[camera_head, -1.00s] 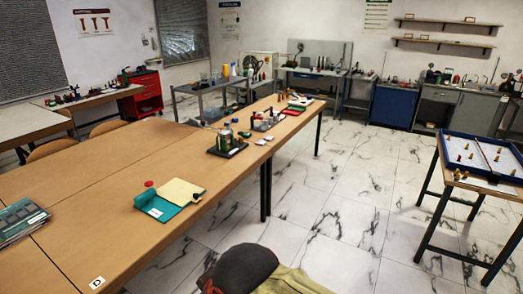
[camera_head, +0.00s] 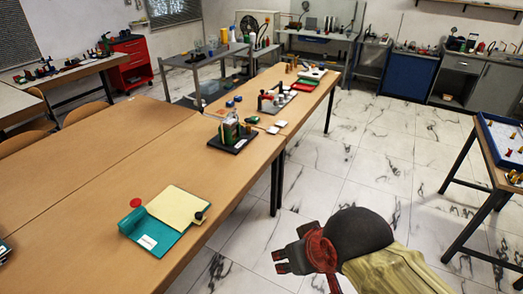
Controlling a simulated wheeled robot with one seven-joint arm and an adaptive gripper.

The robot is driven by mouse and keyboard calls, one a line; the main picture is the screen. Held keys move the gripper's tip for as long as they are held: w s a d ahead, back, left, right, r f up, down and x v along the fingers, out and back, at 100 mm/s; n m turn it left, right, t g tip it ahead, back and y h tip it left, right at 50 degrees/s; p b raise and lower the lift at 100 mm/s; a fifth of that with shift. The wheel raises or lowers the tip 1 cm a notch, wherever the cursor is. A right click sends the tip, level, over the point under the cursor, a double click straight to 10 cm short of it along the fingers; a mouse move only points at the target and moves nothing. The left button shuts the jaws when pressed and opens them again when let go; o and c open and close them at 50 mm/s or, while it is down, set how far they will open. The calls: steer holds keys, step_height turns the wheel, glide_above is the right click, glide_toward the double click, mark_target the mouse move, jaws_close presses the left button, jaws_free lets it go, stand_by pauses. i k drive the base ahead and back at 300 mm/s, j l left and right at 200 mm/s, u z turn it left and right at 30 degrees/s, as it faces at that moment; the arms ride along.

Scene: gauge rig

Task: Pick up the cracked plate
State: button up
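I cannot make out a cracked plate for certain in the head view. Two small white flat pieces (camera_head: 276,127) lie near the right edge of the long wooden table, beside a dark-based device; they are too small to show any crack. My gripper (camera_head: 284,261) is low in the picture, over the floor to the right of the table and apart from everything on it. It is dark and small in view, and I cannot see whether its fingers are open or hold anything.
The long wooden table (camera_head: 90,190) fills the left. A blue-framed board (camera_head: 500,145) stands on a table at right. Marble floor between is clear.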

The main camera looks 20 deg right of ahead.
mark_target(228, 122)
steer(key=i+l, duration=0.15)
steer(key=i, duration=0.55)
steer(key=i+l+z, duration=0.1)
steer(key=i, duration=0.65)
steer(key=i+l+z, duration=0.5)
steer(key=j, duration=0.1)
